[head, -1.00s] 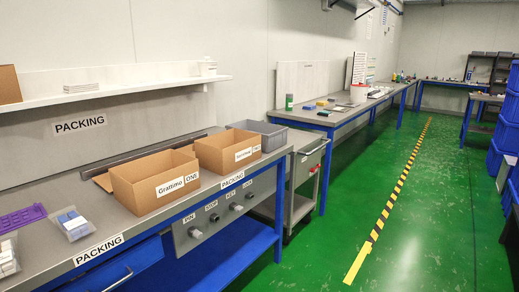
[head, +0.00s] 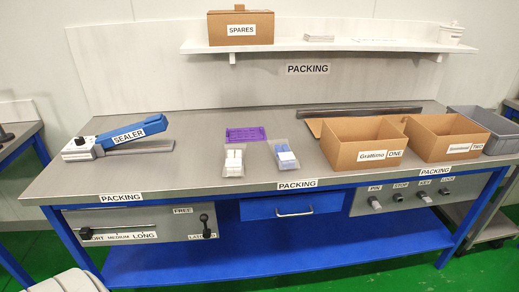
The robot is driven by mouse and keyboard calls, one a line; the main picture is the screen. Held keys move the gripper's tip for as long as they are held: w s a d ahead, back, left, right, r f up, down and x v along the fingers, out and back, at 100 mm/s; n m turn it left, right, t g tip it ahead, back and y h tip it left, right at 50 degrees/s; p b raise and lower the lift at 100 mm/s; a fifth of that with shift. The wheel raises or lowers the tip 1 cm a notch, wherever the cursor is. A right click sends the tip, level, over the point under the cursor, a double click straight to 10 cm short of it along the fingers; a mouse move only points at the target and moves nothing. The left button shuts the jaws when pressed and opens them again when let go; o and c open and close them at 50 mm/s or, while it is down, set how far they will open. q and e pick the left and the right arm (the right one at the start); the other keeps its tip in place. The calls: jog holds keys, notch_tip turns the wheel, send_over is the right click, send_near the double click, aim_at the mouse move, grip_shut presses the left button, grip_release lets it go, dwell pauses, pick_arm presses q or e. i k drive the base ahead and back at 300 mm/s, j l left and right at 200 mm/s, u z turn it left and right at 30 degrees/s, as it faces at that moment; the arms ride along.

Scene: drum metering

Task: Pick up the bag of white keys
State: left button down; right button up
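The bag of white keys (head: 233,162) is a small clear bag with white pieces in it. It lies on the grey packing bench (head: 200,185) near the middle, close to the front edge. A similar clear bag with blue and white pieces (head: 285,157) lies just to its right, apart from it. Neither of my grippers shows in the head view.
A purple tray (head: 246,134) lies behind the bags. A blue-handled sealer (head: 122,137) stands at the left. A blue drawer (head: 290,206) is below.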

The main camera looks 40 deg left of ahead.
aim_at(234, 167)
jog(key=u, duration=1.15)
